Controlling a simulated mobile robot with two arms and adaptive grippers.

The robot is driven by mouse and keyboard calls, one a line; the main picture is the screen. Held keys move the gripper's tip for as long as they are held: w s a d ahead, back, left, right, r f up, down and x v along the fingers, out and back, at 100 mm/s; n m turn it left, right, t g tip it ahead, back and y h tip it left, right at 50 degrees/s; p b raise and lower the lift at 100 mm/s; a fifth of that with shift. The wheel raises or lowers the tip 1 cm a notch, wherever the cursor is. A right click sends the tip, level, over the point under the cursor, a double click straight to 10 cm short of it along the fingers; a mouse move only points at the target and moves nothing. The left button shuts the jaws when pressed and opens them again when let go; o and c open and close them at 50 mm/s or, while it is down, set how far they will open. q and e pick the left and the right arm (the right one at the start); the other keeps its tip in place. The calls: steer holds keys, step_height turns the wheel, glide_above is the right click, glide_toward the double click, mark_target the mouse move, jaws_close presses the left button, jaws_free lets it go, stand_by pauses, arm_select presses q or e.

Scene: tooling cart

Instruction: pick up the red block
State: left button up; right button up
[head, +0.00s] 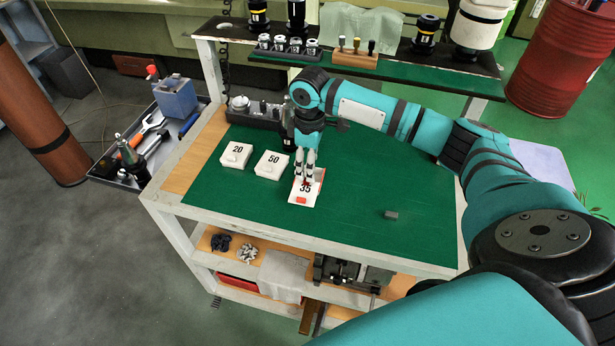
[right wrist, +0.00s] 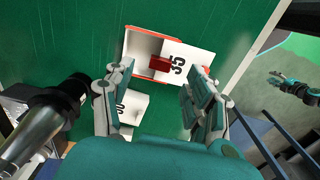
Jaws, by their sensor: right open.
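In the head view the fingers largely hide the block, and the box (head: 309,196) stands on the green mat. My right gripper (head: 305,182) points down over this box. Its fingers (right wrist: 157,100) are apart with nothing between them, and the block lies farther off in the gap's direction. A teal hand, which looks like my left gripper (right wrist: 298,88), shows small at the right wrist view's edge; its finger state is unclear.
White boxes marked 50 (head: 271,165) and 20 (head: 236,154) stand to the left. A small grey block (head: 391,214) lies on the right of the mat (head: 350,225). Black equipment (head: 255,115) stands at the back. The mat's right side is mostly clear.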

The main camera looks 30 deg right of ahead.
steer(key=f, duration=0.2)
steer(key=f+p, duration=0.1)
steer(key=f, duration=0.1)
steer(key=shift+w+a+f, duration=0.15)
steer(key=shift+a+f, duration=0.05)
steer(key=shift+f, duration=0.05)
steer(key=c, duration=0.7)
jaws_close()
arm_select(q)
steer(key=shift+s+a+r, duration=0.1)
steer(key=shift+s+r, duration=0.25)
steer(key=shift+s, duration=0.2)
steer(key=shift+s+r, duration=0.35)
steer(key=shift+s, duration=0.2)
